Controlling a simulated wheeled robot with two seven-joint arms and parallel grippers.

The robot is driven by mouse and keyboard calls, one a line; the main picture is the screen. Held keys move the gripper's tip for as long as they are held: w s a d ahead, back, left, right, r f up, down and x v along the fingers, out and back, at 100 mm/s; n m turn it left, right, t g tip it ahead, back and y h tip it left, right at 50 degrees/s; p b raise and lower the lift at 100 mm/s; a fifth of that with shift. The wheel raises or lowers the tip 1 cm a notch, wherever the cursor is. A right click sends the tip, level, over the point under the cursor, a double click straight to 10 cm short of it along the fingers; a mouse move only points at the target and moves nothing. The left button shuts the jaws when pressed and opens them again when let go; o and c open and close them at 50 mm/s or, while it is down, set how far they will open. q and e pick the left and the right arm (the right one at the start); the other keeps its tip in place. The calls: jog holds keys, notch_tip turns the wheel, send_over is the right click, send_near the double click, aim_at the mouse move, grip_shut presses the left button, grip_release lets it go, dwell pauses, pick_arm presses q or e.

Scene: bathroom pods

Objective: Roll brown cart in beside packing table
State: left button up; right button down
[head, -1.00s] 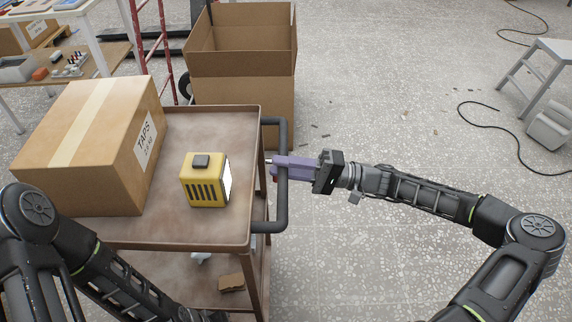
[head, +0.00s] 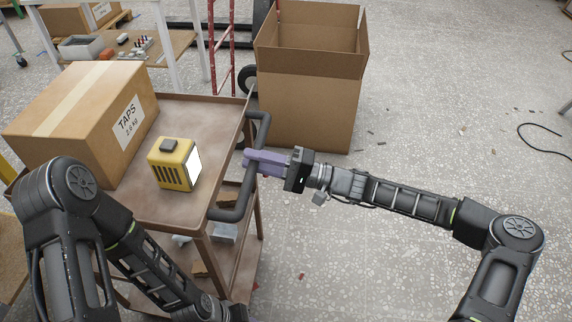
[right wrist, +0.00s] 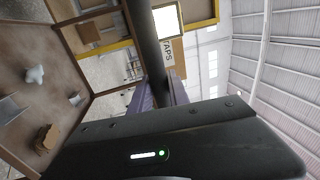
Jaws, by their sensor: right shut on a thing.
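The brown cart (head: 215,118) stands at the left in the head view, turned at an angle, with a dark bar handle (head: 238,204) on its right side. My right gripper (head: 252,161) is shut on that handle; the handle also shows between the fingers in the right wrist view (right wrist: 146,45). On the cart's top lie a TAPS carton (head: 75,110) and a yellow work lamp (head: 172,165) with a lit face. My left arm reaches across the cart's near corner; its gripper is out of the picture. A wooden table (head: 160,59) with small parts stands behind the cart; I cannot tell whether it is the packing table.
A large open cardboard box (head: 305,105) stands just behind the cart's handle side. A red ladder (head: 222,60) rises behind the cart. A black cable (head: 540,140) lies on the floor at the right. The speckled floor at centre right is mostly clear.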

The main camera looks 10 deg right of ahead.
aim_at(215, 158)
jog(key=x, duration=0.3)
jog(key=f+b+x, duration=0.1)
jog(key=x, duration=0.2)
jog(key=f+b+x, duration=0.1)
jog(key=x, duration=0.3)
jog(key=shift+a, duration=0.2)
jog(key=shift+w, duration=0.1)
jog(key=c, duration=1.3)
grip_release()
jog(key=shift+o, duration=0.2)
jog(key=shift+d, duration=0.1)
jog(key=v, duration=0.7)
jog(key=shift+d+f, duration=0.15)
jog(key=shift+d, duration=0.2)
